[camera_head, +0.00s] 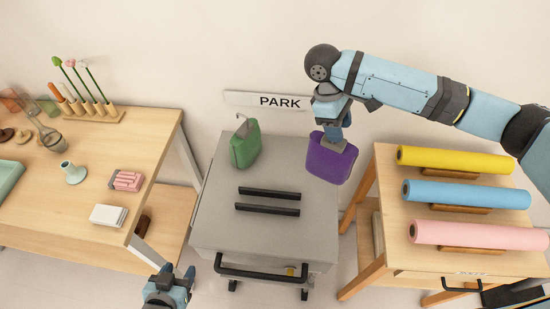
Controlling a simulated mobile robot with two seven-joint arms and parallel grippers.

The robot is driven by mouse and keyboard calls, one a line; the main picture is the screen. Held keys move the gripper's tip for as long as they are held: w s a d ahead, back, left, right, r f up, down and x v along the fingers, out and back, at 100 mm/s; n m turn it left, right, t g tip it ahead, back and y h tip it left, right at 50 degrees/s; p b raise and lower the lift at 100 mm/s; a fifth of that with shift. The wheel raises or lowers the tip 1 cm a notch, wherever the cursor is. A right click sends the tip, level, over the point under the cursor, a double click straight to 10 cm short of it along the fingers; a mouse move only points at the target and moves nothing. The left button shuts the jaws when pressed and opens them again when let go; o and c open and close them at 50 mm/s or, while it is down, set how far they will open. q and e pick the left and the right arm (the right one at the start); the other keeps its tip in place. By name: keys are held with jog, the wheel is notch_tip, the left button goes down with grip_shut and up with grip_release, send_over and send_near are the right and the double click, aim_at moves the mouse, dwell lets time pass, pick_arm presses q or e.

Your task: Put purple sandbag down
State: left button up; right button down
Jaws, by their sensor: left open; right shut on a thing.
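The purple sandbag (330,160) hangs from my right gripper (336,140), which is shut on its top. It shows over the right back edge of the grey cart (220,215); I cannot tell its exact height above the cart. A green sandbag (245,147) with a metal hook stands on the cart's back left part. My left gripper (168,287) is open and empty at the bottom of the view, to the left of the cart's front handle.
Two black bars (268,202) lie across the cart's middle. A wooden table (160,128) with small props stands at left. A wooden stand (390,242) with yellow, blue and pink rolls is at right. A PARK sign (280,101) is behind. The cart's back right top looks clear.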

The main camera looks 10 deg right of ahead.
jog(key=w+a+r+n+t+y, duration=0.1)
jog(key=w+r+n+t, duration=0.3)
jog(key=w+n, duration=0.5)
jog(key=w+a+r+n+t+y, duration=0.1)
jog(key=w+a+r+n+t, duration=0.2)
jog(key=n, duration=1)
notch_tip(320, 180, down, 18)
jog(key=w+d+p, duration=0.1)
jog(key=shift+f+n+p, duration=0.2)
jog(key=shift+n+p, duration=0.15)
jog(key=shift+n, duration=0.05)
jog(key=shift+w, duration=0.1)
jog(key=c, duration=0.5)
grip_release()
jog(key=shift+f, duration=0.15)
jog(key=shift+c, duration=0.2)
jog(key=shift+s, duration=0.2)
